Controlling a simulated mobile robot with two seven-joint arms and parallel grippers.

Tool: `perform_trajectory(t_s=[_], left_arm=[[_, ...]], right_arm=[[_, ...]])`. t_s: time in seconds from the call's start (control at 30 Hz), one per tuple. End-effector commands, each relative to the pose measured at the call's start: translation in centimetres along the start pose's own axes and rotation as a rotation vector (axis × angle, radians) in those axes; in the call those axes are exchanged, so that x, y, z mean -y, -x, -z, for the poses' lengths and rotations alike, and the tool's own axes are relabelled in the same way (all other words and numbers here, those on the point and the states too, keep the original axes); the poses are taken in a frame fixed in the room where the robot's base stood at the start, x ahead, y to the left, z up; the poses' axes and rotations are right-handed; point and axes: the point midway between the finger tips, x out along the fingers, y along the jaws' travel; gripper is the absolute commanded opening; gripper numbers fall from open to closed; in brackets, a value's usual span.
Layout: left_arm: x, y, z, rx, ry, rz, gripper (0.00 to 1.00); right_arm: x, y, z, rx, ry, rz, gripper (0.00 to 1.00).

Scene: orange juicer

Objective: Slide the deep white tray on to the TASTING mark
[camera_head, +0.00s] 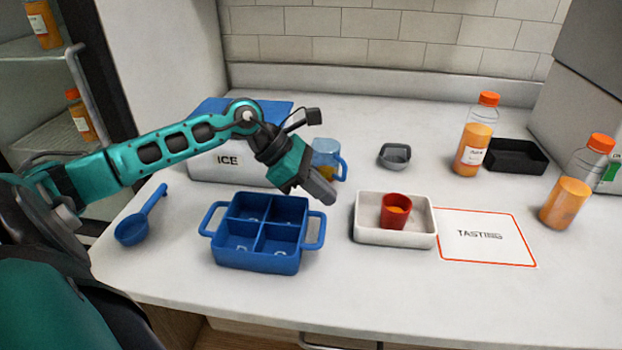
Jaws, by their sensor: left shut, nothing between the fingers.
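The deep white tray (370,235) stands on the counter right of the blue divided crate, with a red cup (395,212) of orange juice inside it. The TASTING mark (487,246) is a white rectangle with a red outline on the counter, just right of the tray. The tray's right side is at the mark's left edge; most of the mark is bare. My left gripper (328,198) is shut and empty, above the counter just left of the tray and apart from it. My right gripper is not in view.
A blue divided crate (223,249) with two handles stands left of the tray. Behind are the ICE box (205,172), a jug (327,155), a small grey dish (394,156) and a black tray (518,155). Juice bottles (474,145) (567,200) stand right. A blue scoop (133,228) lies left.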

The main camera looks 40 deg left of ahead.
Motion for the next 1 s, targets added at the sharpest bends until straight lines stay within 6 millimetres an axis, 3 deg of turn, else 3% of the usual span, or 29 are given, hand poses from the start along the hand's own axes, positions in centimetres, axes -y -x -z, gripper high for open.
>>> perform_trajectory(t_s=[0.1,0.3,0.77,1.0], left_arm=[[0.0,-2.1,-0.1,0.005,0.001,0.001,0.00],[0.0,-4.2,0.0,0.002,0.001,-0.001,0.00],[0.0,-4.8,-0.1,0.001,0.001,-0.001,0.00],[-0.1,-7.0,-2.3,0.006,-0.002,-0.001,0.00]], right_arm=[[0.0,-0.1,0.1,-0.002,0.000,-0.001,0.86],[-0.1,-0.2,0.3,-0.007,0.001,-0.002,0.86],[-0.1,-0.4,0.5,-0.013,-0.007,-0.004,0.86],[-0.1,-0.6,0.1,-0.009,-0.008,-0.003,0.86]])
